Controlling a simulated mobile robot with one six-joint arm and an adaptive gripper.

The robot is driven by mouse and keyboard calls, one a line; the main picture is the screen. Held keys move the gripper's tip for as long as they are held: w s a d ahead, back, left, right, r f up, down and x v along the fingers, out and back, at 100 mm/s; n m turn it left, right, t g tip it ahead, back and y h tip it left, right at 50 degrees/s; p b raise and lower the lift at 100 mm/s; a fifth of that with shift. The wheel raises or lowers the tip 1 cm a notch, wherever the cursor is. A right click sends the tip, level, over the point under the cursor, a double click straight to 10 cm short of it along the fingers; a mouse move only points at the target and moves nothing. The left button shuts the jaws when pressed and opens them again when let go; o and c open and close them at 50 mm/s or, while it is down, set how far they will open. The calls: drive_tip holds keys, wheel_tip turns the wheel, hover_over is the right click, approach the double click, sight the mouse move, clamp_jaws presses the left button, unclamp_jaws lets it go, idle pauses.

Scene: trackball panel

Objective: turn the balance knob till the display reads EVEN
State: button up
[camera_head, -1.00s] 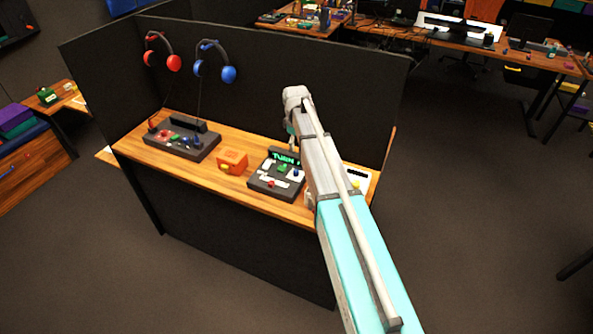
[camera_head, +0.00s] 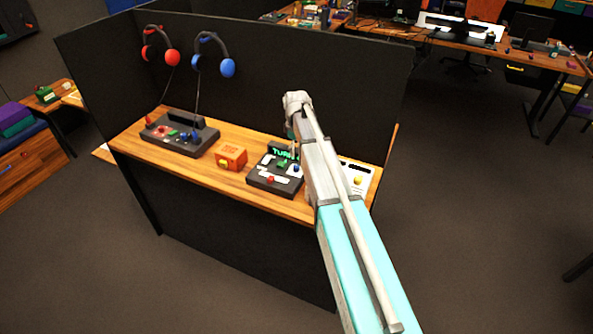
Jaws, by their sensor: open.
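A dark control panel (camera_head: 262,181) lies on the wooden desk, left of my arm. Its display (camera_head: 283,153) shows green letters starting "TURN"; the rest is hidden by my arm. On the panel are a green control (camera_head: 282,164), a red one (camera_head: 270,179) and a blue one (camera_head: 296,168). Which is the balance knob I cannot tell. My gripper (camera_head: 292,142) hangs below the arm's bent end, near the display's back edge, open and mostly hidden. I see no contact with the panel.
An orange box (camera_head: 231,156) stands left of the panel. Farther left is a larger dark console (camera_head: 178,139). A white sheet or plate with a yellow knob (camera_head: 358,181) lies right of my arm. Dark partition walls (camera_head: 350,75) enclose the desk, with red and blue headphones hanging.

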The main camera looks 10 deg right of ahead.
sight(297, 166)
drive_tip(key=shift+f+b, duration=4.15)
drive_tip(key=shift+f, duration=0.25)
clamp_jaws()
